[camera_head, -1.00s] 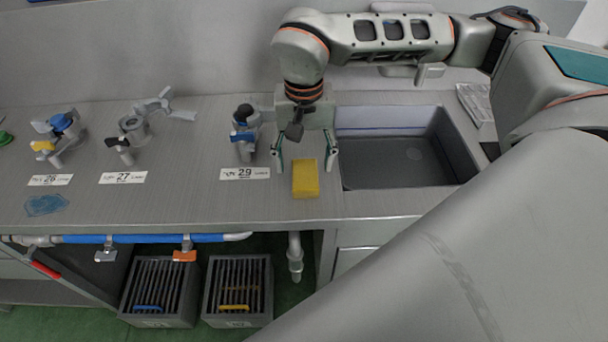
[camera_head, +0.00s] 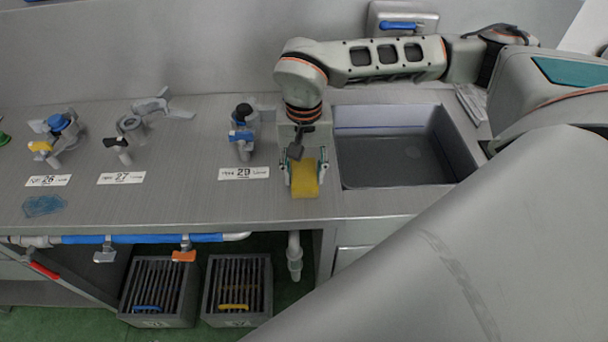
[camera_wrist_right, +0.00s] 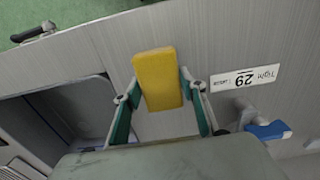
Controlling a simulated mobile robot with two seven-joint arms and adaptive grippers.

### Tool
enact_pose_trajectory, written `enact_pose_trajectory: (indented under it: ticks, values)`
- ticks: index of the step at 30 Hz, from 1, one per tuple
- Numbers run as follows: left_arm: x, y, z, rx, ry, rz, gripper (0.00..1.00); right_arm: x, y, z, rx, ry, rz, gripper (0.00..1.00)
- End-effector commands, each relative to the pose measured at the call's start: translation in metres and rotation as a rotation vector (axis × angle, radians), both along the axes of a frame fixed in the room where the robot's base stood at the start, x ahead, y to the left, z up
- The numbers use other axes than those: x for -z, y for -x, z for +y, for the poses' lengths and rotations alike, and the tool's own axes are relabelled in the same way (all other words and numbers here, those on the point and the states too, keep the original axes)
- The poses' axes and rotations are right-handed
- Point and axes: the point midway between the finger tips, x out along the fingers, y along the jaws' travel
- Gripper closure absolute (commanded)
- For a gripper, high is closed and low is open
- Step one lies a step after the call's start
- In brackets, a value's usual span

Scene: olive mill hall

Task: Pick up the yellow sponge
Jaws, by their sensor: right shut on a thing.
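My right gripper (camera_head: 304,190) reaches down from above and is shut on the sponge, one finger on each side. In the right wrist view the sponge (camera_wrist_right: 158,78) sits between the two green-padded fingers of the gripper (camera_wrist_right: 160,90). I cannot tell clearly whether the sponge is touching the counter or slightly raised. My left gripper is not in view.
The sink (camera_head: 395,150) lies right of the sponge. A valve with a blue handle (camera_head: 242,135) stands to the left behind it, with more valves farther left. Two dark crates (camera_head: 238,322) stand below the counter.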

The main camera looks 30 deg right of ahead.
Motion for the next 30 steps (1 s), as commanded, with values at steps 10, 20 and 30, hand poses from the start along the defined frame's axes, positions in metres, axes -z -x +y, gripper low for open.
enact_pose_trajectory:
  ticks: [10,20,30]
  values:
    - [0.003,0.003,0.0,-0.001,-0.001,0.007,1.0,-0.016,-0.001,0.0,0.0,0.0,-0.002,0.74]
    - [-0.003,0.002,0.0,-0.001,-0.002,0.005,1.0,-0.098,-0.002,0.0,0.0,0.0,-0.008,0.74]
    - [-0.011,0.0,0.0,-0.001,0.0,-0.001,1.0,-0.176,0.0,0.0,0.001,0.0,-0.004,0.74]
